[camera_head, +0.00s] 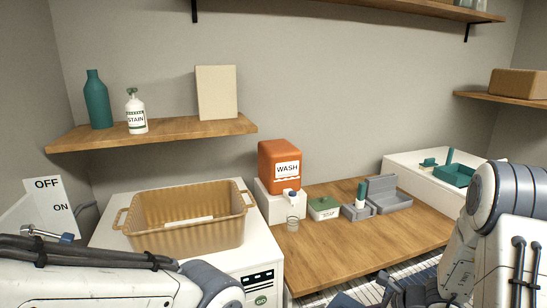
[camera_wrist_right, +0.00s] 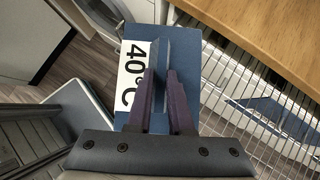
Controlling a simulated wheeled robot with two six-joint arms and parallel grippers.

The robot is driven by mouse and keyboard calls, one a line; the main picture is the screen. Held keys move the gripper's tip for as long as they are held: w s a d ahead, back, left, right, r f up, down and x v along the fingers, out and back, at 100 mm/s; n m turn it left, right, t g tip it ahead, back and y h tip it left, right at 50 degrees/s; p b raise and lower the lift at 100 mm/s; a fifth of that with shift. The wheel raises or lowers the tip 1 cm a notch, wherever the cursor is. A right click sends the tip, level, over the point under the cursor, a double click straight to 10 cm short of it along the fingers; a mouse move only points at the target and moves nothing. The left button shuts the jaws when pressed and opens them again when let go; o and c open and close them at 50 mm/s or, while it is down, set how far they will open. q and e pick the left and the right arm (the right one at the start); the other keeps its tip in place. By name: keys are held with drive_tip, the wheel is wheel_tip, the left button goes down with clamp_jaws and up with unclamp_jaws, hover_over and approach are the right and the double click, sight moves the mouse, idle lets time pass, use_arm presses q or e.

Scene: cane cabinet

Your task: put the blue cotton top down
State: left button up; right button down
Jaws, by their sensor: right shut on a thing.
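The blue cotton top (camera_wrist_right: 190,45) is a flat dark-blue piece with a white "40°C" label (camera_wrist_right: 133,75), seen in the right wrist view. My right gripper (camera_wrist_right: 160,82) is shut on it, with the fingers over its middle. In the head view dark blue shows at the bottom edge beside my right arm, but the grip there is cut off. My left arm enters the head view at lower left; its gripper is outside the frame.
A wire rack (camera_wrist_right: 265,115) with blue items lies right of the held top, below the wooden counter (camera_wrist_right: 270,30). A tan basket (camera_head: 190,235) sits on the white machine (camera_head: 262,262). The counter (camera_head: 370,240) has free room in front of the grey boxes (camera_head: 385,195).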

drive_tip(key=shift+n+g, duration=0.5)
drive_tip(key=shift+n, duration=0.1)
drive_tip(key=s+a, duration=0.1)
drive_tip(key=s+a+f, duration=0.1)
drive_tip(key=a, duration=0.2)
drive_tip(key=shift+s+a+f, duration=0.25)
drive_tip(key=shift+s+f, duration=0.1)
drive_tip(key=shift+s, duration=0.05)
drive_tip(key=r+m, duration=0.1)
drive_tip(key=w+r+t+h, duration=0.1)
drive_tip(key=w+r+m, duration=0.1)
drive_tip(key=r, duration=0.1)
drive_tip(key=shift+m, duration=0.3)
drive_tip(key=shift+d+r+m+t+h, duration=0.1)
drive_tip(key=shift+r+m+t+h, duration=0.5)
drive_tip(key=shift+r+m, duration=0.7)
drive_tip(key=shift+r+m+t+h, duration=0.3)
drive_tip(key=shift+r+m+h, duration=0.5)
drive_tip(key=shift+r+m, duration=0.5)
